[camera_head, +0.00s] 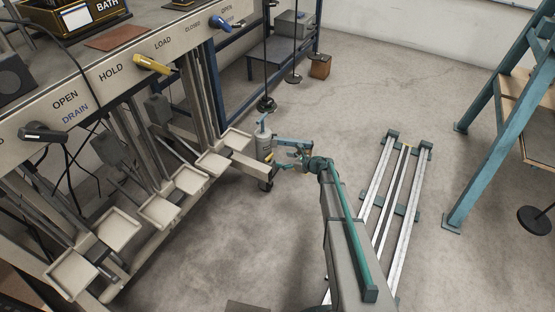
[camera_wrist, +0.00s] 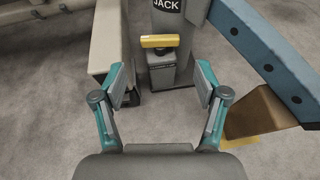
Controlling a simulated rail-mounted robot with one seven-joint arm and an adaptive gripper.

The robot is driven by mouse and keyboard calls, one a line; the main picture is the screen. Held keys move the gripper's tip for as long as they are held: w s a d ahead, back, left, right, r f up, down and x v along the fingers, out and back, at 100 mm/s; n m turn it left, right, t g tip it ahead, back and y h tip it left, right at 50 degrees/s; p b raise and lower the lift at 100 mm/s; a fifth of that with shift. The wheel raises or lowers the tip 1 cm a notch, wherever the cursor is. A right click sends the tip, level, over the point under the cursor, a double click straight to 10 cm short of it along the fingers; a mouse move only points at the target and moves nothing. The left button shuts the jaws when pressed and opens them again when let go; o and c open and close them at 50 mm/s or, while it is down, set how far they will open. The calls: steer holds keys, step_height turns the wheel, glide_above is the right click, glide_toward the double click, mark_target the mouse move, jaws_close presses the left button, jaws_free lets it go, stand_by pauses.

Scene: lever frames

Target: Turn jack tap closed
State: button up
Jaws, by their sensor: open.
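The jack (camera_head: 264,143) is a grey upright cylinder beside the lever frame. In the wrist view its body (camera_wrist: 176,22) carries the label JACK. The jack tap (camera_wrist: 160,41) is a yellow bar, lying roughly crosswise in that view, above a grey block. My gripper (camera_wrist: 160,86) is open, its two teal-backed fingers spread to either side below the tap in the picture. Nothing is between the fingers, and they appear apart from the tap. In the head view my gripper (camera_head: 291,158) is small, just right of the jack.
A blue-grey perforated bar (camera_wrist: 262,55) runs close on the right in the wrist view. A beige beam (camera_wrist: 108,45) stands close on the left. The lever frame (camera_head: 130,72) with pedals fills the left of the head view. Metal rails (camera_head: 379,187) lie on the floor at right.

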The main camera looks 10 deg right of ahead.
steer(key=v, duration=0.3)
steer(key=shift+s+d+r, duration=0.1)
steer(key=shift+s+d, duration=0.05)
steer(key=shift+s, duration=0.1)
